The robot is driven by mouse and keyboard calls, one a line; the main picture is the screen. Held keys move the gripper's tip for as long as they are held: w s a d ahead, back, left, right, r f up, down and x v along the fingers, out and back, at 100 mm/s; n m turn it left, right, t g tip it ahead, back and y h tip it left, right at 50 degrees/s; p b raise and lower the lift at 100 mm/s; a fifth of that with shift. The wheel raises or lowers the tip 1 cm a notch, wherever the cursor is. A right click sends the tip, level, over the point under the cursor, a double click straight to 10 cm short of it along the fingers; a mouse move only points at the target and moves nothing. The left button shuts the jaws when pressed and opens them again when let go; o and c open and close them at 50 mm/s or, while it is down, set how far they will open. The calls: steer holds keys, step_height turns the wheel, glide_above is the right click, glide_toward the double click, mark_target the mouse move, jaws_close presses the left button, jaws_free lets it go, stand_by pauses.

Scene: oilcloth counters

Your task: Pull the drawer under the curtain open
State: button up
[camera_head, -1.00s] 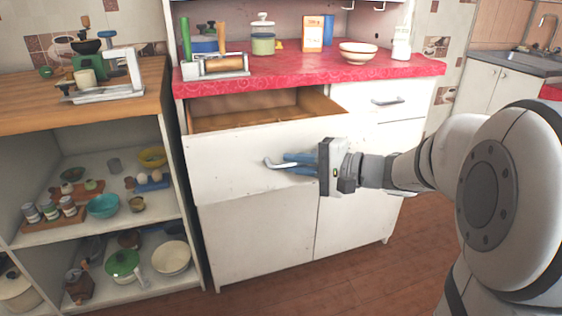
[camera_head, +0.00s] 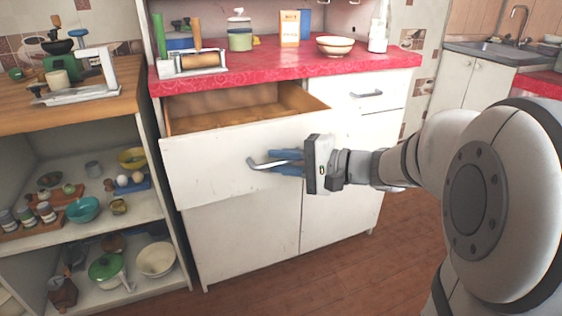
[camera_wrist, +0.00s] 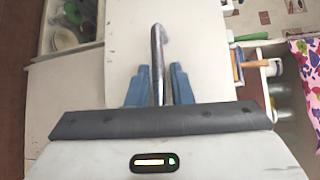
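A white drawer (camera_head: 215,165) in the pink-topped cabinet stands well open, and its empty wooden inside (camera_head: 235,106) shows behind the front. Its bar handle (camera_head: 264,163) is metal grey. My gripper (camera_head: 285,162) is at the handle, with its blue fingers closed in on either side of the bar. In the wrist view the handle (camera_wrist: 158,50) runs between the fingers of my gripper (camera_wrist: 160,80). The finger contact is partly hidden. No curtain can be made out in these views.
A wooden-topped open shelf (camera_head: 85,108) with bowls and pots stands to the left. A bowl (camera_head: 336,46), a carton (camera_head: 290,28) and jars stand on the pink counter (camera_head: 270,65). A second, closed drawer (camera_head: 370,92) is to the right. Bare floor (camera_head: 340,275) lies in front.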

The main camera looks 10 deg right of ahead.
steer(key=p+v, duration=0.2)
steer(key=v, duration=0.6)
steer(key=shift+a+f, duration=0.1)
steer(key=s+a+r+n+g+h+p, duration=0.25)
steer(key=s+r+p, duration=0.2)
steer(key=p, duration=0.45)
steer(key=s+a+r+n+g+h+p, duration=0.1)
steer(key=s+a+r+g+h+p, duration=0.2)
steer(key=s+p, duration=0.4)
steer(key=s+d+r+n+h+p, duration=0.1)
steer(key=d+r+n+h+p, duration=0.1)
steer(key=p, duration=0.5)
steer(key=s+d+r+n+h+p, duration=0.1)
steer(key=d+r+n+h+p, duration=0.1)
steer(key=d+r+h+p, duration=0.2)
step_height(320, 180, up, 5)
steer(key=h+p, duration=0.2)
steer(key=p, duration=0.2)
steer(key=shift+s+d+h, duration=0.3)
steer(key=shift+s+h, duration=0.05)
steer(key=shift+s, duration=0.05)
